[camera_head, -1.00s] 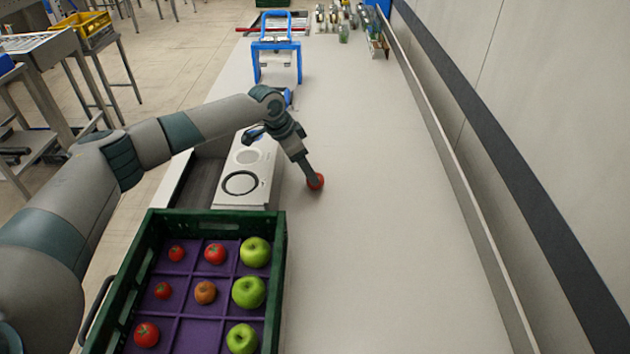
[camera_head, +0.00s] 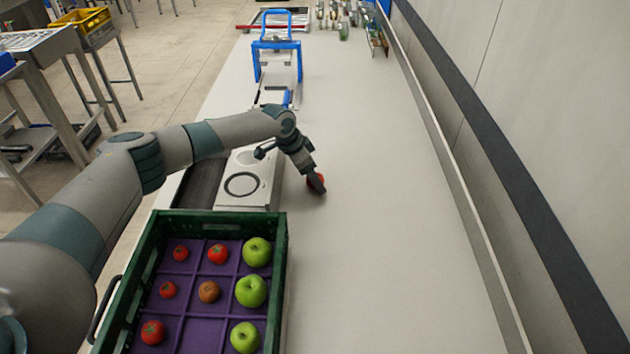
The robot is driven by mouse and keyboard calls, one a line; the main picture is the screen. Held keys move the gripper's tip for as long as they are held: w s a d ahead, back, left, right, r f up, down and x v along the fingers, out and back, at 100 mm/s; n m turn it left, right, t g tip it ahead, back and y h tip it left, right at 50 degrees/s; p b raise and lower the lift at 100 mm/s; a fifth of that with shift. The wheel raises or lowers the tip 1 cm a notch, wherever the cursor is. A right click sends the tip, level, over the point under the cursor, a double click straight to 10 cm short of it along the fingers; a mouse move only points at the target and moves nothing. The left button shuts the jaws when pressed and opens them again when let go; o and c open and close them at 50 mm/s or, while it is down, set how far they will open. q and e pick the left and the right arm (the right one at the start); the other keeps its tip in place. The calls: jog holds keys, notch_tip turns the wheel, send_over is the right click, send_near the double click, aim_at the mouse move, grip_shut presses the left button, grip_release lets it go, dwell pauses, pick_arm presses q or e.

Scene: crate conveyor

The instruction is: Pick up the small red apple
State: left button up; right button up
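A small red apple (camera_head: 323,178) is on the pale counter, to the right of the white device. It is mostly hidden behind the fingers of my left gripper (camera_head: 316,184); only small red parts show at their sides. My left gripper points down at the apple, and a dark finger crosses in front of it. I cannot tell whether the fingers are closed on it or only around it, or whether the apple touches the counter. My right gripper is not in view.
A green crate (camera_head: 280,260) with a purple divided insert holds several red fruits, a brown one and green apples at the front. A white device (camera_head: 246,187) stands behind it. A blue frame (camera_head: 276,46) stands farther back. The counter (camera_head: 390,230) to the right is clear.

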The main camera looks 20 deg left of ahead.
pick_arm(q)
jog(key=c, duration=1.1)
jog(key=shift+c, duration=0.2)
jog(key=shift+r, duration=0.1)
jog(key=shift+r+b, duration=0.5)
jog(key=shift+r, duration=0.05)
notch_tip(320, 180, up, 2)
jog(key=shift+r+b, duration=0.2)
jog(key=shift+b, duration=0.55)
jog(key=s+d+r+b, duration=0.3)
jog(key=d+r, duration=0.4)
jog(key=d, duration=0.4)
jog(key=shift+d+r+b, duration=0.15)
jog(key=shift+b, duration=0.25)
